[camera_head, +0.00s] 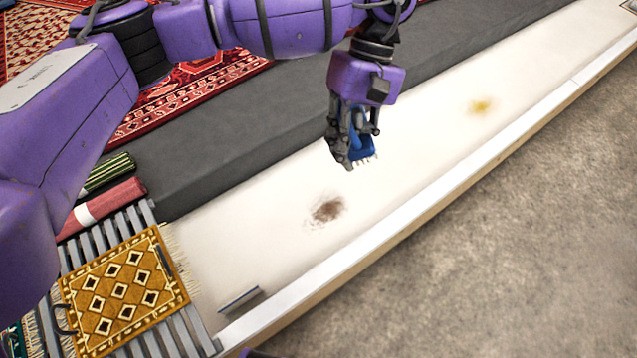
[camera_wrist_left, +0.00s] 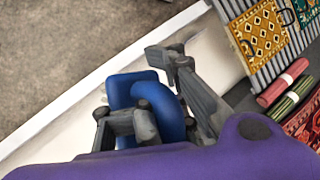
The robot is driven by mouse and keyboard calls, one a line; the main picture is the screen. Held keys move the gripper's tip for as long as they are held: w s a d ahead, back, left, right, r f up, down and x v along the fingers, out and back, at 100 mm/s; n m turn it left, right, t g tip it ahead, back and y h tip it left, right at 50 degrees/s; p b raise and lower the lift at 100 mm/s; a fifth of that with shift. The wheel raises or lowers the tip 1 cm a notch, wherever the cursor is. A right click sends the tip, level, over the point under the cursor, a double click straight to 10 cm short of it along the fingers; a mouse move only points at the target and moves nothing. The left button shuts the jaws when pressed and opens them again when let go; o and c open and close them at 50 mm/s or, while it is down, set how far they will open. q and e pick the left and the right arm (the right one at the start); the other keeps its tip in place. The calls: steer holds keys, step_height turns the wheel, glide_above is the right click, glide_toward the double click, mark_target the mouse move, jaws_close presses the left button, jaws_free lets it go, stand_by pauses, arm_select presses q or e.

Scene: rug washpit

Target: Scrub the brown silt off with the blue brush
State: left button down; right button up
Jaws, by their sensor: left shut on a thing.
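The brown silt (camera_head: 327,209) is a dark, smudged patch on the white floor of the wash pit (camera_head: 250,245). The blue brush (camera_head: 361,137) is in my left gripper (camera_head: 349,150), which is shut on it; pale bristles show at its lower edge. Brush and gripper are above the pit floor, up and to the right of the silt, apart from it in the picture. In the left wrist view the blue brush (camera_wrist_left: 133,90) shows between the grey fingers. The silt does not show in that view. My right gripper is not in view.
A yellow stain (camera_head: 481,106) lies farther right on the pit floor. A white-topped curb (camera_head: 400,228) edges the pit. A patterned gold rug (camera_head: 124,290) lies on a slatted rack at lower left, beside rolled rugs (camera_head: 103,206). A dark grey ledge (camera_head: 230,135) runs behind.

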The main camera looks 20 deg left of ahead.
arm_select(q)
steer(key=w+d+f+n+t+h, duration=0.1)
steer(key=w+d+f+n+h, duration=0.15)
steer(key=f+n, duration=0.3)
steer(key=w+d+f+n+t+h+b, duration=0.1)
steer(key=w+d+f+n+h, duration=0.2)
steer(key=n, duration=0.4)
steer(key=w+d+f+n+t+h, duration=0.1)
steer(key=w+f+n+h, duration=0.1)
steer(key=w+f+n, duration=0.4)
steer(key=s+a+f+n+t+b, duration=0.1)
steer(key=a+f+n+t+b, duration=0.1)
steer(key=a+f+n+t, duration=0.2)
steer(key=s+a+f+n+t+b, duration=0.1)
steer(key=a+f+n+t+b, duration=0.2)
steer(key=a+f+n, duration=0.7)
steer(key=shift+s+a+f+n+t+b, duration=0.3)
steer(key=shift+f+t, duration=0.6)
steer(key=shift+f, duration=3.25)
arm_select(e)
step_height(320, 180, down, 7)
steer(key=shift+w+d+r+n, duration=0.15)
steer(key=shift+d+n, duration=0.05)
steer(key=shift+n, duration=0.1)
